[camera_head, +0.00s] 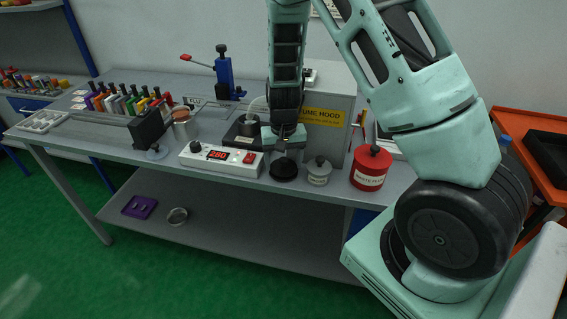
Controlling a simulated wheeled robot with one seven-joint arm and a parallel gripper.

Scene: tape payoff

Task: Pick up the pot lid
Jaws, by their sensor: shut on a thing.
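My gripper (285,153) points straight down over the front of the grey bench, just right of the controller box. It is shut on a dark round pot lid (284,172) below its fingers. The fingers and wrist hide the lid's upper part. I cannot tell whether the lid's underside touches the bench.
The controller box (221,159) shows 280. A small grey lidded jar (319,171) and a red waste can (371,167) stand close right. The fume hood (328,115) is behind.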

